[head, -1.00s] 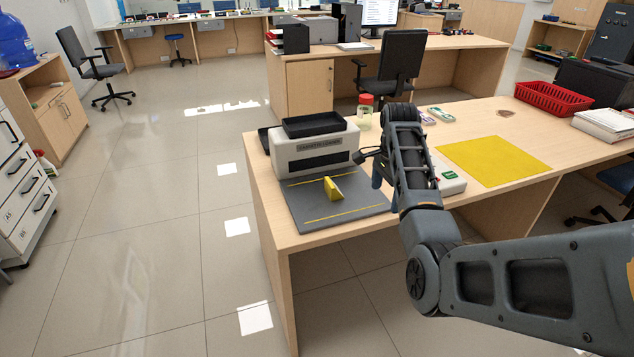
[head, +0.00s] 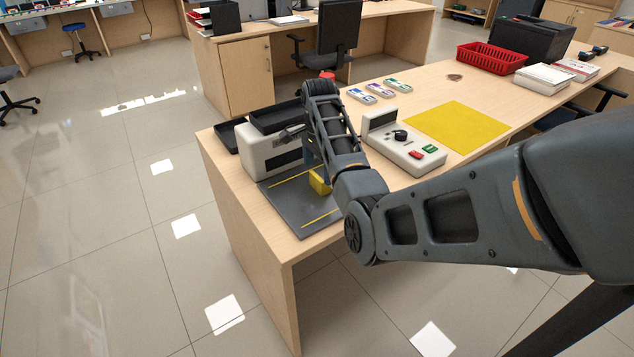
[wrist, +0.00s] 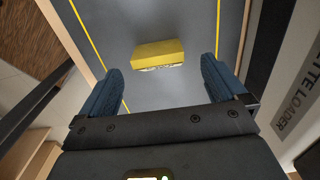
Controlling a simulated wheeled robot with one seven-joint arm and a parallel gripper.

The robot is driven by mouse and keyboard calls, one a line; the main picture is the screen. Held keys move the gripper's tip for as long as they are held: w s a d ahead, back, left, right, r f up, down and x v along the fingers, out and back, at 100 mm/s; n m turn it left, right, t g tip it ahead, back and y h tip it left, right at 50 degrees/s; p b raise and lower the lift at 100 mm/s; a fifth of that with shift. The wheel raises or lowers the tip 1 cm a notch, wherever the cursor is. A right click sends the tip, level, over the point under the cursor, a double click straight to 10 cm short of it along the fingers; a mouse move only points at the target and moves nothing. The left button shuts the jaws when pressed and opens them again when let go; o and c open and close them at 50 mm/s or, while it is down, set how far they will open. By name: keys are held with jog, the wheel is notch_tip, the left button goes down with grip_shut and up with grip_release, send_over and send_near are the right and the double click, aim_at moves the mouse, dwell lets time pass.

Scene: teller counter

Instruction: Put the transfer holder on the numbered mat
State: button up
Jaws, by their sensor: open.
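A small yellow block (head: 319,182), which looks like the transfer holder, stands on a grey pad (head: 293,213) with yellow lines, in front of the loader. In the head view my arm hides part of it. In the wrist view the yellow block (wrist: 158,54) lies ahead, between the lines of my two blue finger pads. My gripper (wrist: 162,68) is open and empty, with a gap between each finger and the block. A flat yellow mat (head: 458,131) lies on the counter to the right; I can make out no numbers on it.
The white cassette loader (head: 264,155) with a black top tray stands behind the pad. A control box (head: 404,150) with a knob and buttons sits between the pad and the yellow mat. A red basket (head: 491,58) and paper stacks (head: 543,77) are farther back. The yellow mat is clear.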

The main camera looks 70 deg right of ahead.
aim_at(320, 178)
jog(key=shift+s+f, duration=0.2)
jog(key=shift+f, duration=2.15)
jog(key=shift+c, duration=0.4)
jog(key=c, duration=1.1)
jog(key=shift+r, duration=0.1)
